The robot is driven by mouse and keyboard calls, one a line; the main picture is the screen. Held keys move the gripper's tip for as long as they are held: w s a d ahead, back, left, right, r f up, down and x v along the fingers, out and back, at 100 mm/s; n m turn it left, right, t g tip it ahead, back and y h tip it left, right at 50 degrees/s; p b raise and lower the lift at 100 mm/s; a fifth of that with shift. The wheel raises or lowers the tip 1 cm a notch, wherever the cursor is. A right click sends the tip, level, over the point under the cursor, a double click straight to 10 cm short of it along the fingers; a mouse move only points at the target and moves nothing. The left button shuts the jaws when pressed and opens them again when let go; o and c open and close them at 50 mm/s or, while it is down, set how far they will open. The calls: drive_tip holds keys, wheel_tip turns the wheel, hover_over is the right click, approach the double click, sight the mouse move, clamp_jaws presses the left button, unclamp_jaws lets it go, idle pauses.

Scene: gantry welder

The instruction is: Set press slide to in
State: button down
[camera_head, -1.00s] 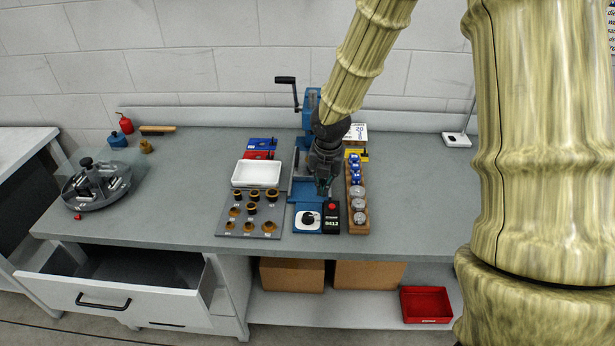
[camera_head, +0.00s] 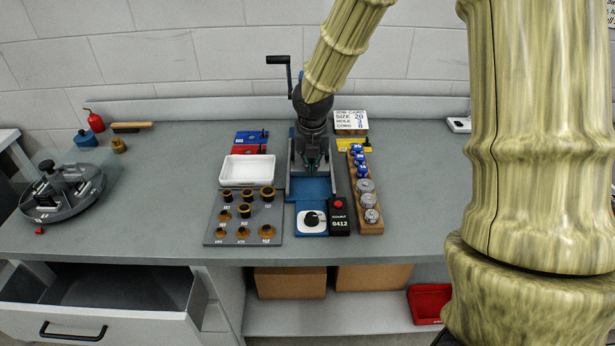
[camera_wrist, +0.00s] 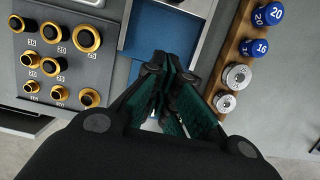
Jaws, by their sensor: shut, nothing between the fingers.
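The blue press (camera_head: 311,190) stands on the bench with its black crank (camera_head: 280,62) at the back left. Its slide and rails lie largely behind my arm and gripper, so the slide's exact position is hard to tell. My gripper (camera_head: 310,172) points down over the press, in front of its column, with its fingers shut and nothing held. In the wrist view the fingers (camera_wrist: 165,108) are closed over the blue press bed (camera_wrist: 160,35). A white panel with a black dial (camera_head: 312,218) is at the press's front, beside a black counter reading 0412 (camera_head: 340,217).
Left of the press are a white tray (camera_head: 247,183) and a grey board of ringed parts (camera_head: 215,236). A wooden rack (camera_head: 372,222) with blue and metal pieces stands close on the right. A job card (camera_head: 351,121) is behind it.

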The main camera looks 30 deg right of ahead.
drive_tip(key=p, duration=0.1)
approach(310, 183)
drive_tip(key=f, duration=0.1)
drive_tip(key=s+f, duration=0.1)
drive_tip(key=f, duration=0.1)
drive_tip(key=s+a+f, duration=0.1)
drive_tip(key=f, duration=0.1)
drive_tip(key=shift+s+a+f, duration=0.1)
drive_tip(key=shift+f, duration=0.05)
drive_tip(key=shift+w+f, duration=0.25)
drive_tip(key=shift+w+d+p, duration=0.4)
drive_tip(key=shift+w+d, duration=0.15)
drive_tip(key=shift+w, duration=0.2)
drive_tip(key=shift+w+d+p, duration=0.35)
drive_tip(key=shift+w+d, duration=0.15)
drive_tip(key=shift+w, duration=0.3)
drive_tip(key=shift+w+d+p, duration=0.6)
drive_tip(key=shift+w+d, duration=0.05)
drive_tip(key=shift+w, duration=0.35)
drive_tip(key=shift+w+d+p, duration=0.6)
drive_tip(key=shift+w+d, duration=0.05)
drive_tip(key=shift+w, duration=0.4)
drive_tip(key=shift+r, duration=0.1)
drive_tip(key=shift+r, duration=0.1)
